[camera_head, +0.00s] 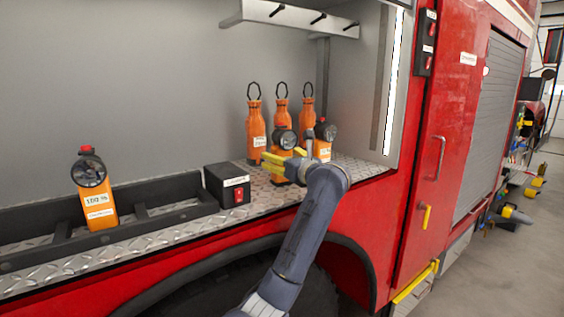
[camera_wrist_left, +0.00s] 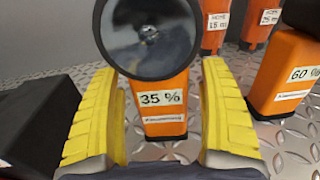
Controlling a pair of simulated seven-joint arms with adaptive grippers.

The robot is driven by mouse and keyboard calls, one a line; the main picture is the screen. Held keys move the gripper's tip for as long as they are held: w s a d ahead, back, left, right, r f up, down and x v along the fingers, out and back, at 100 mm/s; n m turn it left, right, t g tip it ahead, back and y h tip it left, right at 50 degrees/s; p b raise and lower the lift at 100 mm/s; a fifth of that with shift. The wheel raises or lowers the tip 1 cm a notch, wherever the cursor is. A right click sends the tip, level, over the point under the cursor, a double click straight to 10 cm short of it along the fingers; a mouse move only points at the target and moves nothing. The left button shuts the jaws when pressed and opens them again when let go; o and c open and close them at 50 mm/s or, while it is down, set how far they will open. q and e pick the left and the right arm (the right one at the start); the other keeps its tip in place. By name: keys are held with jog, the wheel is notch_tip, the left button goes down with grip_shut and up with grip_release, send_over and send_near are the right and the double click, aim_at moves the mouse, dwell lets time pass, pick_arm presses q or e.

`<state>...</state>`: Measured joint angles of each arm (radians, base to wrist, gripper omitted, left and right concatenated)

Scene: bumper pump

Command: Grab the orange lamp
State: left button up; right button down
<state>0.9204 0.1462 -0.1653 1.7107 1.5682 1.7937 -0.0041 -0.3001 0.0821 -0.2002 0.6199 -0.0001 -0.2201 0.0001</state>
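An orange lamp with a round dark head (camera_head: 284,139) stands upright on the metal ledge; in the left wrist view its label reads 35 % on the orange body (camera_wrist_left: 164,120). My left gripper (camera_head: 284,163) is at this lamp, its yellow fingers open on either side; narrow gaps show between fingers and body in the left wrist view (camera_wrist_left: 162,88). A second orange lamp (camera_head: 322,150) stands just right, labelled 60 % in the left wrist view (camera_wrist_left: 290,75). A third orange lamp (camera_head: 98,205) stands in the black tray at left. My right gripper is not in view.
Three orange bottles with black loops (camera_head: 256,125) stand behind the lamps. A black box with a red switch (camera_head: 227,184) sits left of the gripper, beside the black tray (camera_head: 180,211). A shelf with hooks (camera_head: 290,18) hangs above. The red truck panel (camera_head: 440,130) is at right.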

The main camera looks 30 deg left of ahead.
pick_arm(q)
jog(key=c, duration=1.5)
jog(key=shift+c, duration=0.5)
jog(key=shift+r, duration=0.15)
